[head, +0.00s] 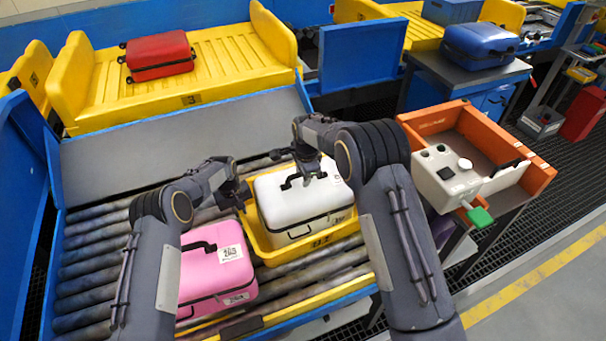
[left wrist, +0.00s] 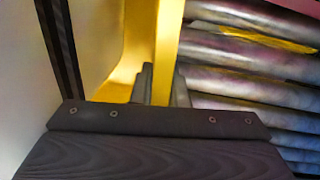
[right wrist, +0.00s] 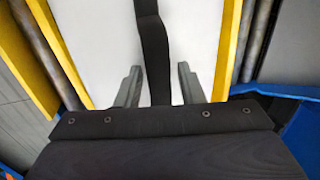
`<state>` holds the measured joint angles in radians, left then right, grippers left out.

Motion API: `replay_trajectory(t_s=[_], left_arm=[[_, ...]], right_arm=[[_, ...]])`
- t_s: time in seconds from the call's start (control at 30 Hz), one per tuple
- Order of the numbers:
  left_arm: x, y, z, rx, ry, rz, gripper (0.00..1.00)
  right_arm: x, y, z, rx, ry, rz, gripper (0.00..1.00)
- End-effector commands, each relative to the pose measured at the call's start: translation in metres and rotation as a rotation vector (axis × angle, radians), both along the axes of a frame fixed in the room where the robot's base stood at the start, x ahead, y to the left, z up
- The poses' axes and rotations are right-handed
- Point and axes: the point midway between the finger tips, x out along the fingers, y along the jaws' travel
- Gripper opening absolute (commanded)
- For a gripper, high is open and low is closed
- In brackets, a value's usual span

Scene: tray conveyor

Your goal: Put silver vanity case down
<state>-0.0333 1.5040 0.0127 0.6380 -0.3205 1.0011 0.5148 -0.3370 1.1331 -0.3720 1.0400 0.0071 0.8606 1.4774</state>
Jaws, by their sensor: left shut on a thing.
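The silver vanity case (head: 298,205), pale with a black handle and black seams, sits lid up in a yellow tray (head: 318,242) on the rollers. My left gripper (head: 243,190) is at the tray's left rim. In the left wrist view its fingers (left wrist: 162,88) are closed on the yellow rim (left wrist: 166,50), with the case's side at the left. My right gripper (head: 309,174) is over the case. In the right wrist view its fingers (right wrist: 158,88) stand apart on both sides of the black handle (right wrist: 153,50), with gaps showing.
A pink case (head: 215,270) lies on the rollers left of the tray. A red case (head: 158,55) lies on the yellow tipping tray behind. A blue case (head: 478,45) rests on a stand at the back right. An orange bin (head: 440,118) with a pale control box (head: 450,175) stands at right.

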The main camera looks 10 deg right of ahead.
Motion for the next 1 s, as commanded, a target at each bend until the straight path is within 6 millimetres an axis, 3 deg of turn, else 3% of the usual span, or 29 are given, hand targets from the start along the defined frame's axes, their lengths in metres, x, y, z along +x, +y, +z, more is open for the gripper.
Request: replay_trajectory(t_s=[0.17, 0.6, 0.8, 1.0], left_arm=[[0.000, 0.000, 0.001, 0.002, 0.000, -0.002, 0.00], [0.000, 0.000, 0.001, 0.001, -0.001, -0.001, 0.00], [0.000, 0.000, 0.001, 0.001, -0.001, -0.001, 0.00], [0.001, 0.000, 0.001, 0.001, -0.001, -0.001, 0.00]], right_arm=[[-0.002, 0.000, 0.017, 0.001, -0.004, 0.000, 0.35], [-0.019, -0.004, 0.102, 0.001, -0.003, 0.001, 0.35], [-0.022, -0.005, 0.118, 0.000, 0.000, 0.000, 0.35], [-0.023, -0.005, 0.120, 0.000, 0.000, 0.000, 0.35]])
